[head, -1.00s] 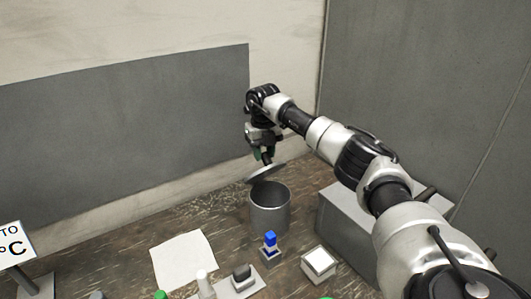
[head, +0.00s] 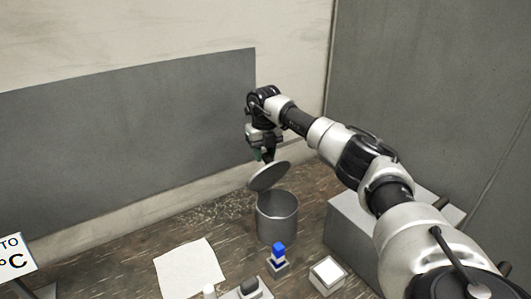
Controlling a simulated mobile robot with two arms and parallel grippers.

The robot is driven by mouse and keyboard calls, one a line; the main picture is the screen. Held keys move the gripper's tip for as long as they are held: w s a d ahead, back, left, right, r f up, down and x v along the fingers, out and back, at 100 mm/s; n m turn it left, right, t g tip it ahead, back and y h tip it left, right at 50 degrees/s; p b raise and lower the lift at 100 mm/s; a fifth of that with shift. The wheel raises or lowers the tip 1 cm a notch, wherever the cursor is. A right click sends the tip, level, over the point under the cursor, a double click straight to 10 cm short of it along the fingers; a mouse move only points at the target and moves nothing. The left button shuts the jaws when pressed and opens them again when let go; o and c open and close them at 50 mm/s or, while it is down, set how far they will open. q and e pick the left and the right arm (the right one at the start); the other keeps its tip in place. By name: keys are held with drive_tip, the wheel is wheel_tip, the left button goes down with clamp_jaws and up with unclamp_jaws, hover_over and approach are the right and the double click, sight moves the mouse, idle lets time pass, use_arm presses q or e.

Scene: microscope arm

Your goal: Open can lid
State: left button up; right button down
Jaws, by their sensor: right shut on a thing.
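A grey metal can (head: 278,220) stands upright on the brown table, its dark mouth partly showing. Its round grey lid (head: 269,177) is tilted up above the can's upper left rim; whether it still touches the rim is hard to tell. My right gripper (head: 266,157) reaches down from above, shut at the upper edge of the lid; its fingertips are small and partly hidden behind the lid. My left gripper is not in view.
A white sheet (head: 190,268) lies left of the can. A blue-topped item (head: 278,254) and a white-topped square block (head: 327,274) stand in front. A grey box (head: 355,238) stands at right. A sign (head: 13,256) is at far left.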

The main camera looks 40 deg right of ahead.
drive_tip(key=shift+a+f, duration=0.25)
drive_tip(key=shift+f, duration=0.15)
idle(0.3)
drive_tip(key=c, duration=1.1)
unclamp_jaws()
drive_tip(key=shift+o, duration=1.1)
drive_tip(key=shift+w, duration=0.2)
wheel_tip(320, 180, up, 11)
drive_tip(key=b, duration=0.3)
drive_tip(key=shift+w, duration=0.2)
drive_tip(key=shift+a+f, duration=0.1)
drive_tip(key=shift+f, duration=0.05)
